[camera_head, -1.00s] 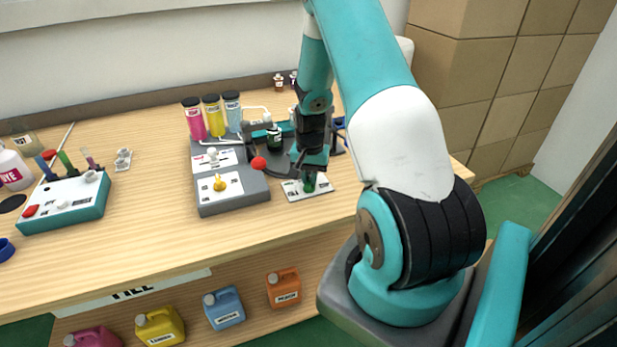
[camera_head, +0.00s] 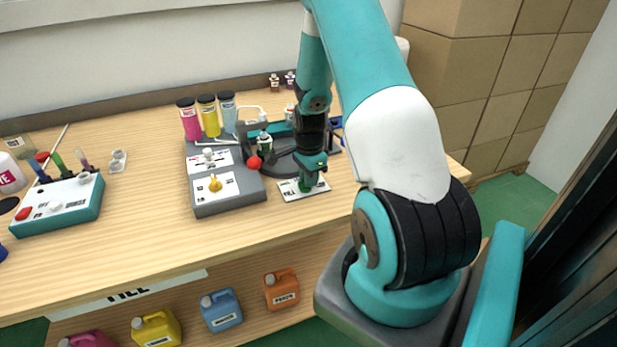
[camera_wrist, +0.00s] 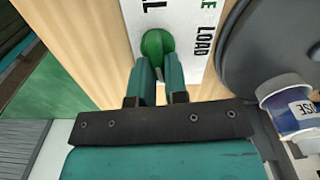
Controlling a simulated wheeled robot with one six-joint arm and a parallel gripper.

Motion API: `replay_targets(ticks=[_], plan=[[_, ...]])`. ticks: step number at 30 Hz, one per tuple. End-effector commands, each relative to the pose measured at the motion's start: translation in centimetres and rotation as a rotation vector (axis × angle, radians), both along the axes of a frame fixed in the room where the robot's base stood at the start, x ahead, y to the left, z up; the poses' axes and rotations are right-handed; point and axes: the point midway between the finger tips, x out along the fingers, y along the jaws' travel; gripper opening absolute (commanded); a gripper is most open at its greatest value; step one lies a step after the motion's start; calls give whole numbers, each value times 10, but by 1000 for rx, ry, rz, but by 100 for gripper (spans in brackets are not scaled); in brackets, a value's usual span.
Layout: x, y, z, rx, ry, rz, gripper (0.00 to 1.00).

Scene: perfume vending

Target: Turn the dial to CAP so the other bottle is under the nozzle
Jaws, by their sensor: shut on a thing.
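The green dial (camera_wrist: 157,43) sits on a white plate (camera_head: 290,191) at the table's front. In the wrist view the plate (camera_wrist: 180,14) shows the letters "LL" and the word "LOAD"; I cannot see the word CAP or tell where the dial points. My gripper (camera_head: 308,186) is shut on the dial, its fingers (camera_wrist: 157,66) pointing down at it. A dark grey turntable (camera_head: 286,165) lies just behind the plate. A dark bottle with a pale label (camera_head: 265,143) stands at its left side. In the wrist view a bottle labelled "OSE" (camera_wrist: 302,106) shows at the right.
Left of the turntable is a grey console with a yellow knob (camera_head: 215,183), a red ball lever (camera_head: 254,162) and pink, yellow and blue cylinders (camera_head: 209,117). A teal box (camera_head: 57,210) with a red button stands farther left. The table between them is clear.

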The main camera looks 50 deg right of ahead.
Motion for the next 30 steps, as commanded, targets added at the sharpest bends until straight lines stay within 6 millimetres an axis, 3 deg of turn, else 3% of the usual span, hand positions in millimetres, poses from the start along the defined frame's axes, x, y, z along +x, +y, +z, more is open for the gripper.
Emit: replay_targets(ticks=[10, 26, 27, 29, 30], plan=[[0, -1, 1, -5, -4, -129, 0], [0, -1, 2, -4, -5, -149, 0], [0, -1, 2, -4, -5, -149, 23], [-1, -1, 1, -4, -4, -148, 37], [-1, 0, 1, -4, -3, -148, 39]])
